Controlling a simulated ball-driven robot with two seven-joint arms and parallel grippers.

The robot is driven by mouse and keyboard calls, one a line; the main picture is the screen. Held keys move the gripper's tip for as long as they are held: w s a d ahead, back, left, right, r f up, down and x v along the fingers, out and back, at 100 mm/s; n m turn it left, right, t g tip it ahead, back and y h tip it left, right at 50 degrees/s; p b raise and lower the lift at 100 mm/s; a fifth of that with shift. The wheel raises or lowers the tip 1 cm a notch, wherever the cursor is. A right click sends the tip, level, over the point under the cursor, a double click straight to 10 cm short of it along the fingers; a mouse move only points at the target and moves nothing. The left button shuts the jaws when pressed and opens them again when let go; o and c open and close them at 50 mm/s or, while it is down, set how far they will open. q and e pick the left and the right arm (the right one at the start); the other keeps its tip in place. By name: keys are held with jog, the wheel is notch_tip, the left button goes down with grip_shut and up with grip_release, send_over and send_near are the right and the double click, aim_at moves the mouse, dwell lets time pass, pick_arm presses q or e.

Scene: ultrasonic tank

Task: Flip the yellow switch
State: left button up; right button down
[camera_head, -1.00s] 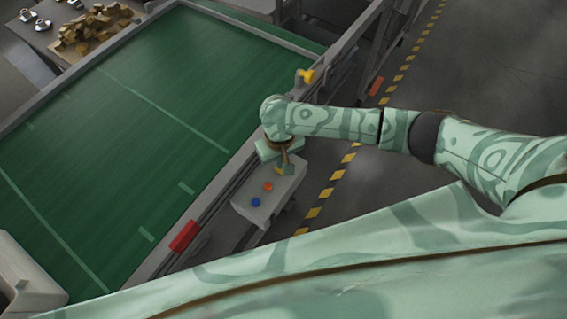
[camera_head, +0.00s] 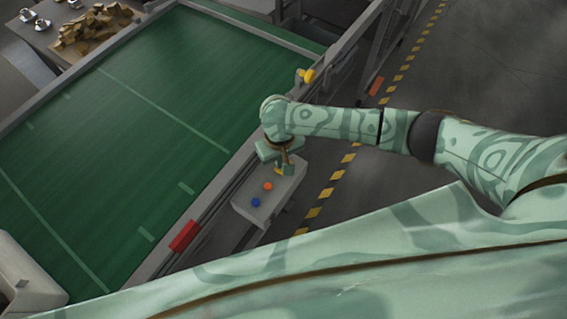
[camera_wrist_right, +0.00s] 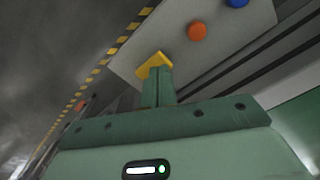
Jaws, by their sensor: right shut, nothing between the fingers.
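The control box (camera_head: 247,208) is a pale grey box beside the conveyor, with an orange button (camera_head: 267,186) and a blue button (camera_head: 256,202) on its face. The yellow switch (camera_head: 280,171) shows as a small patch at the box's far end, partly hidden by my right gripper (camera_head: 287,163). In the right wrist view the yellow switch (camera_wrist_right: 153,64) lies right at the tips of my shut, empty right fingers (camera_wrist_right: 158,80), which cover part of it. I cannot tell whether they touch it or which way it is flipped. My left gripper is not in view.
A green conveyor belt (camera_head: 130,130) fills the left, with a grey side rail. A red block (camera_head: 184,236) and a yellow knob (camera_head: 308,76) are on the rail. A table with brown pieces (camera_head: 95,28) stands at the upper left. Striped floor lies to the right.

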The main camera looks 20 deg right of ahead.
jog(key=shift+f+b, duration=0.35)
jog(key=shift+f, duration=0.55)
dwell(0.3)
notch_tip(320, 180, up, 7)
jog(key=p, duration=0.9)
jog(key=shift+p, duration=0.35)
